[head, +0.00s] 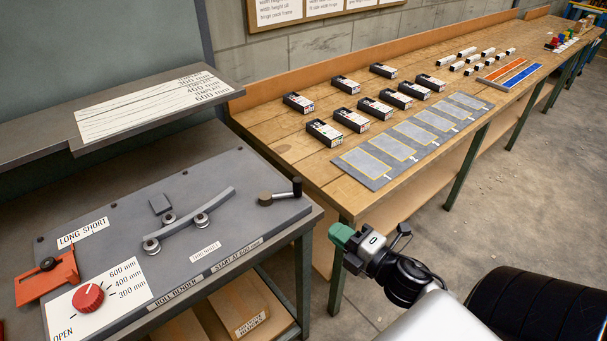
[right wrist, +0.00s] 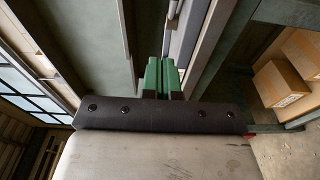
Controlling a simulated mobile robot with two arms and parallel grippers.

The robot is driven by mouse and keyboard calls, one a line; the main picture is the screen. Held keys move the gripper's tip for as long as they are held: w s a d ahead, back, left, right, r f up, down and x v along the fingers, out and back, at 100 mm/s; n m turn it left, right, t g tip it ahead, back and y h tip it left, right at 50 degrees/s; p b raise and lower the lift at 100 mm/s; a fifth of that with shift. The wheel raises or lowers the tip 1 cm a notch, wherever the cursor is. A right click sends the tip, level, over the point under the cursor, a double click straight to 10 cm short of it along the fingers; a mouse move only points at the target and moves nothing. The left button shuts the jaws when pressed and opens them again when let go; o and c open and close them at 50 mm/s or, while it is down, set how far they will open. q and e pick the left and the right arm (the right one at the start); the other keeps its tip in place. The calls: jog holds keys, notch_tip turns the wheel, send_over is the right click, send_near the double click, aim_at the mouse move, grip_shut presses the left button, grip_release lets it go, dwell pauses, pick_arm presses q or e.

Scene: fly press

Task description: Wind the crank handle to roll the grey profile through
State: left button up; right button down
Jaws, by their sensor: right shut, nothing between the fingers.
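The crank handle (head: 281,193) is a dark arm with an upright black grip at the right end of the roll bender plate (head: 240,170). The grey profile (head: 195,215) is a curved bar lying against the rollers (head: 201,220) in the middle of the plate. My right gripper (head: 341,236) has green fingers, shut and empty, in the air right of the bench corner and apart from the crank. In the right wrist view the green fingertips (right wrist: 161,76) are together with nothing between them. My left gripper is not in view.
A red knob (head: 88,297) on a length dial and an orange slide (head: 46,276) sit at the plate's left. A shelf with a label sheet (head: 150,103) overhangs behind. A long wooden table (head: 290,135) with black boxes stands at the right. Cartons (head: 240,307) lie below the bench.

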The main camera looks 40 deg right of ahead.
aim_at(304, 208)
jog(key=w+p, duration=0.1)
jog(key=w, duration=0.3)
jog(key=w+p, duration=0.1)
jog(key=w, duration=0.3)
jog(key=w+p, duration=0.1)
jog(key=w, duration=0.3)
jog(key=shift+a+r, duration=0.2)
jog(key=shift+a, duration=0.15)
jog(key=shift+w+d+f+p, duration=0.1)
jog(key=shift+w+d+p, duration=0.2)
jog(key=shift+w+d, duration=0.2)
jog(key=shift+w, duration=0.1)
